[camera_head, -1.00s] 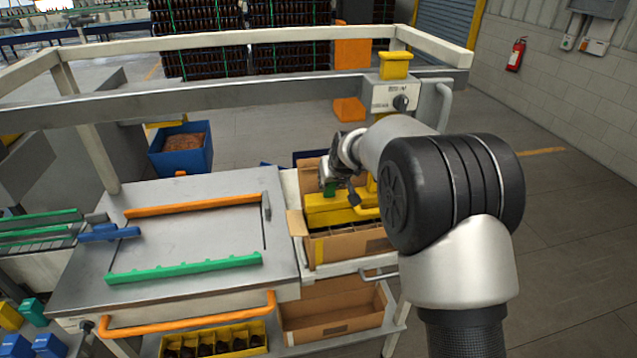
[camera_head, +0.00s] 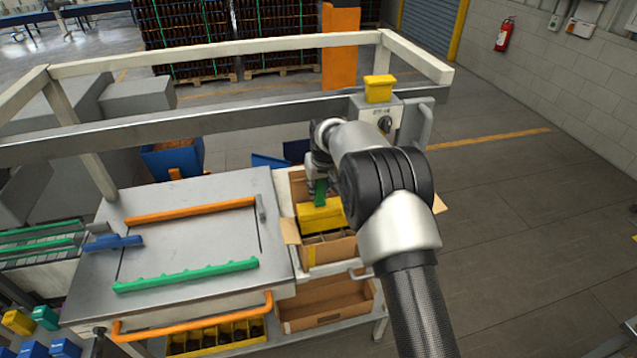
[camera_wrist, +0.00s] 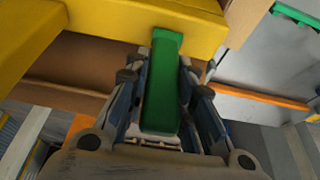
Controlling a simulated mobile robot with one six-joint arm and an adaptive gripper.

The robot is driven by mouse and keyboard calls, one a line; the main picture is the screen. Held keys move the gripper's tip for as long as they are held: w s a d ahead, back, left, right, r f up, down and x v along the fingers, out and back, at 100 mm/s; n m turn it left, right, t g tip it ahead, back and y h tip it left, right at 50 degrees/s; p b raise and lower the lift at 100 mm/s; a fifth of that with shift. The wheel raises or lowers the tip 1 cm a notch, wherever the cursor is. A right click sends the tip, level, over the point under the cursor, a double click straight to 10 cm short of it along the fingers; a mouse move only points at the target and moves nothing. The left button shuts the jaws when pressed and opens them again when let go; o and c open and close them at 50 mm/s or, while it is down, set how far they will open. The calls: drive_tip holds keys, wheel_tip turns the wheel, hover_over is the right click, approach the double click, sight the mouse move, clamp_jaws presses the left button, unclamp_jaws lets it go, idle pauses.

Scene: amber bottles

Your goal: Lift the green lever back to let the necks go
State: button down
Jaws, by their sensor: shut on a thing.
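The green lever (camera_wrist: 160,85) stands out from a yellow block-like head (camera_wrist: 85,25) in the wrist view. My gripper (camera_wrist: 165,75) is shut on the lever, one finger along each side of it. In the head view the lever (camera_head: 320,193) shows as a short green piece above the yellow head (camera_head: 320,215), and my gripper (camera_head: 318,172) is just over it. The yellow head sits in an open cardboard box (camera_head: 330,252) with dividers. Bottle necks are hidden beneath the head, and my arm covers its right side.
A steel table (camera_head: 190,240) with an orange rail (camera_head: 190,210) and a green toothed rail (camera_head: 187,275) lies left of the box. A control box (camera_head: 378,115) stands behind my arm. Open floor lies to the right.

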idle(0.3)
drive_tip(key=c, duration=1.4)
unclamp_jaws()
drive_tip(key=shift+o, duration=0.2)
drive_tip(key=v, duration=1.2)
drive_tip(key=shift+f, duration=0.1)
